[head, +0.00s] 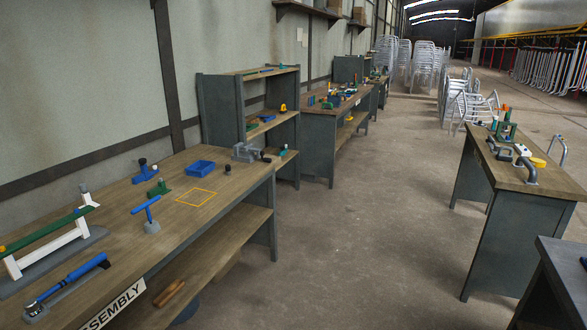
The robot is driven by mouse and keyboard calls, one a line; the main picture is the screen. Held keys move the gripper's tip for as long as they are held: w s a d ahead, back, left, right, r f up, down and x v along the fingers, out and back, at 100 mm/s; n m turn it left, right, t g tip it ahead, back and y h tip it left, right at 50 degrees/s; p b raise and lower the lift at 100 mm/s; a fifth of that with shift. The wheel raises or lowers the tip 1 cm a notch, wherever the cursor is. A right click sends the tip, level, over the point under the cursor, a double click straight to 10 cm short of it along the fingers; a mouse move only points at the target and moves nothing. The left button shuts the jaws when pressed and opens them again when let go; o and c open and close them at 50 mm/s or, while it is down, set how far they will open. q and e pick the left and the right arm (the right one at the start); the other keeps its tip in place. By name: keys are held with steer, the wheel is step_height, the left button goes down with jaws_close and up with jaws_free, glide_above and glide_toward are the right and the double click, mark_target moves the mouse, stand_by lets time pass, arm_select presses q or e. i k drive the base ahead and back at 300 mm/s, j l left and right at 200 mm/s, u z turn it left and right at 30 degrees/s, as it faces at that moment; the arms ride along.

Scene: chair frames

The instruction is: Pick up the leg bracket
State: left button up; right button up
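I cannot tell for sure which thing is the leg bracket. A small green bracket-like piece (159,189) lies on the wooden assembly bench (120,240), left of a yellow square outline (196,197). A grey metal fixture (245,152) sits at the bench's far right corner. A blue piece with a dark knob (146,173) stands behind the green piece. Neither of my grippers is in view.
A blue tray (200,168), a blue T-shaped tool (147,211) and a green bar on white supports (45,235) occupy the bench. A shelf unit (220,110) stands behind. Another workbench (510,180) is at right. The concrete floor (360,240) between is clear.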

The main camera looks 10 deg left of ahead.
mark_target(161, 190)
steer(key=i+u, duration=0.3)
steer(key=u, duration=0.15)
steer(key=i+l+u, duration=0.1)
steer(key=i+u, duration=0.3)
steer(key=i+l+u, duration=0.2)
steer(key=u, duration=0.25)
steer(key=i+l+u, duration=0.25)
steer(key=u, duration=0.15)
steer(key=i+l+u, duration=0.2)
steer(key=l+u, duration=0.25)
